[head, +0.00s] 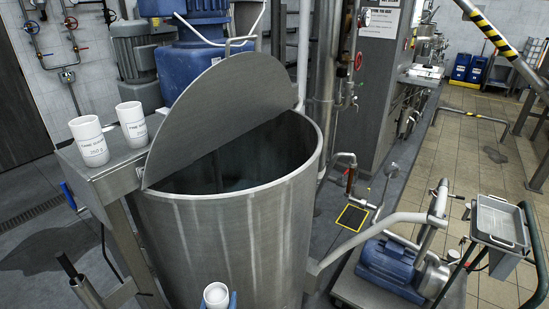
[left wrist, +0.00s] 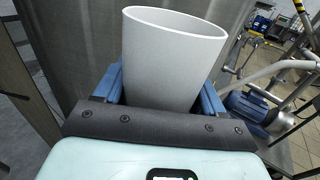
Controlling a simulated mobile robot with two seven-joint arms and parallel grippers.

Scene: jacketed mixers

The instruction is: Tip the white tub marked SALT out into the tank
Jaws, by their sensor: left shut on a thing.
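A white tub (head: 216,293) is at the bottom of the head view, in front of the steel tank (head: 235,240). My left gripper (head: 218,301) is shut on it with blue fingers. In the left wrist view the tub (left wrist: 170,55) stands nearly upright between the fingers (left wrist: 160,92), close to the tank wall (left wrist: 75,40). The side I see there bears no marking, so I cannot read SALT. The tub is below the tank's rim and outside it. The tank's half lid (head: 225,105) stands raised; the front part of its mouth is open and dark inside. My right gripper is not in view.
Two other labelled white tubs, one (head: 89,141) and another (head: 131,124), stand on a steel shelf (head: 115,165) left of the tank. A cart with a blue motor (head: 388,262) and a pipe is to the right. Blue machinery (head: 195,65) stands behind the lid.

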